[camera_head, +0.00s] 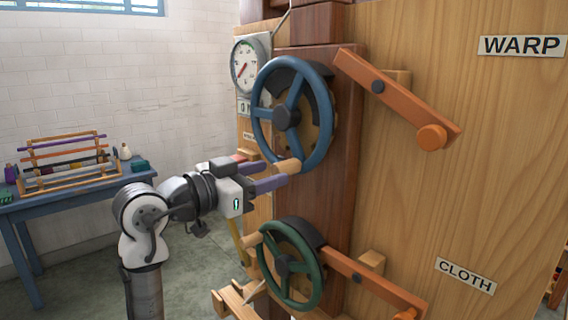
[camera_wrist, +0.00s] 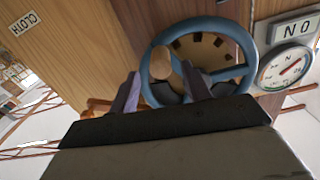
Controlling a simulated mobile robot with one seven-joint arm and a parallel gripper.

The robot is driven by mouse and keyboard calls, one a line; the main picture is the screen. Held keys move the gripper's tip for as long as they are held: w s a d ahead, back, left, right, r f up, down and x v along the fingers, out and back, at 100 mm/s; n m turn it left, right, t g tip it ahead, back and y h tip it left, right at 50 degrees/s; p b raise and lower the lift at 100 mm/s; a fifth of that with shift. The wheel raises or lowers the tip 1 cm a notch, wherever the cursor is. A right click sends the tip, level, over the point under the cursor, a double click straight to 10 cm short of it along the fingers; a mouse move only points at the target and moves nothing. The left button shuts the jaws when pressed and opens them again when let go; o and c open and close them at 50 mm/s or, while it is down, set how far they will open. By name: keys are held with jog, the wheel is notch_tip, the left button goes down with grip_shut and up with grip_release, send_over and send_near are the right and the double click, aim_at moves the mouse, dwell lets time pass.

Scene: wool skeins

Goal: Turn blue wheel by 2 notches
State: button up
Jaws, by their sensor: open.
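The blue wheel (camera_head: 263,133) is mounted upright on the dark wood post, with a dark hub and a wooden handle knob (camera_head: 287,166) at its lower rim. My gripper (camera_head: 268,176) is open at the bottom of the wheel, its two purple fingers close to the knob. In the wrist view the blue wheel (camera_wrist: 213,24) fills the upper middle. There the knob (camera_wrist: 161,60) shows between the open fingers of my gripper (camera_wrist: 163,88). I cannot tell whether a finger touches the knob. A notched tan disc (camera_wrist: 205,47) shows behind the wheel.
A round dial (camera_head: 245,66) hangs left of the blue wheel. A green wheel (camera_head: 268,257) with its own knob sits below my gripper. Orange levers (camera_head: 405,101) stick out at the right. A blue table (camera_head: 75,196) with a yarn rack stands far left.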

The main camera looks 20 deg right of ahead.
aim_at(275, 170)
jog(key=x, duration=0.5)
jog(key=shift+p, duration=0.35)
grip_shut()
